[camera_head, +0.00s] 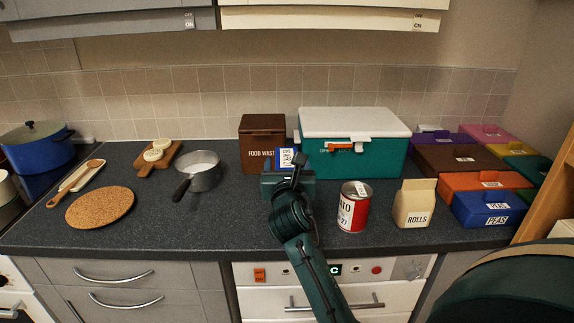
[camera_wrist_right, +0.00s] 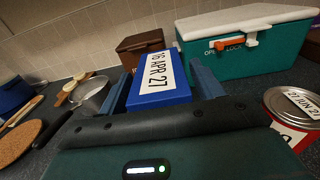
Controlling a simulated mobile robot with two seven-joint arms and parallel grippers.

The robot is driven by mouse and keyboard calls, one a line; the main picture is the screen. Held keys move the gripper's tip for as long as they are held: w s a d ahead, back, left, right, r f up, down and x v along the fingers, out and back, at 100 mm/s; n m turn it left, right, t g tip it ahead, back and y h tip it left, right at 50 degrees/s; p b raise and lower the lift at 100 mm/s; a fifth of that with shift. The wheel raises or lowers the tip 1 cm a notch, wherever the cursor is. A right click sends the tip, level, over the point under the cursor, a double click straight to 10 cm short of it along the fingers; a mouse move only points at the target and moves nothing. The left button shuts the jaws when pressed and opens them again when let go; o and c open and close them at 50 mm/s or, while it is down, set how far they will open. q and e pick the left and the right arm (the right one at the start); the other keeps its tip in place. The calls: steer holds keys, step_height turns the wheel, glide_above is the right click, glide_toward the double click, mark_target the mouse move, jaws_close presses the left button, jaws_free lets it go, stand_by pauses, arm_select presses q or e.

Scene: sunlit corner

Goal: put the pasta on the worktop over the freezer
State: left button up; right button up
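A small blue box (camera_head: 286,157) with a white date label stands in front of the brown food waste bin; the right wrist view shows the box (camera_wrist_right: 160,84) reading "16 APR 27". No readable name shows, so I cannot confirm that it is the pasta. My right gripper (camera_head: 284,168) has one finger against each side of the box. Its lower part is hidden, so I cannot tell whether it touches the worktop. The dark worktop (camera_head: 240,228) runs over a white-fronted appliance (camera_head: 270,300) with knobs and a lit "C", possibly the freezer. My left gripper is out of view.
A red and white can (camera_head: 353,207) and a bag of rolls (camera_head: 413,204) stand right of my arm. A teal cool box (camera_head: 385,158) is behind. Several coloured boxes crowd the right. A saucepan (camera_head: 203,173) and cork mat (camera_head: 100,207) lie left, with bare worktop between pan and arm.

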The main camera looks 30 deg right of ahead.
steer(key=shift+o, duration=0.4)
steer(key=shift+r, duration=0.4)
steer(key=v, duration=1.2)
steer(key=s+a+f+m+y, duration=0.1)
steer(key=a+f+m+y, duration=0.2)
steer(key=f, duration=0.3)
steer(key=s+a+f+m+g+y, duration=0.1)
steer(key=a+f+m+y, duration=0.1)
steer(key=a+f+m, duration=0.3)
steer(key=s+f+m+y, duration=0.2)
steer(key=f+y, duration=0.1)
steer(key=f, duration=0.3)
steer(key=s+a+f+m+g+y, duration=0.2)
steer(key=s+a+f+m, duration=0.1)
steer(key=s+f+m, duration=0.3)
steer(key=s+a+f+m+g+y, duration=0.1)
steer(key=s+a+f+m, duration=0.3)
steer(key=m, duration=0.7)
steer(key=shift+s+f+g+y+b, duration=0.4)
steer(key=shift+s+f+y, duration=0.3)
steer(key=shift+s+f, duration=0.85)
steer(key=shift+w+d+f, duration=0.1)
steer(key=shift+w+f, duration=0.1)
steer(key=shift+w, duration=0.05)
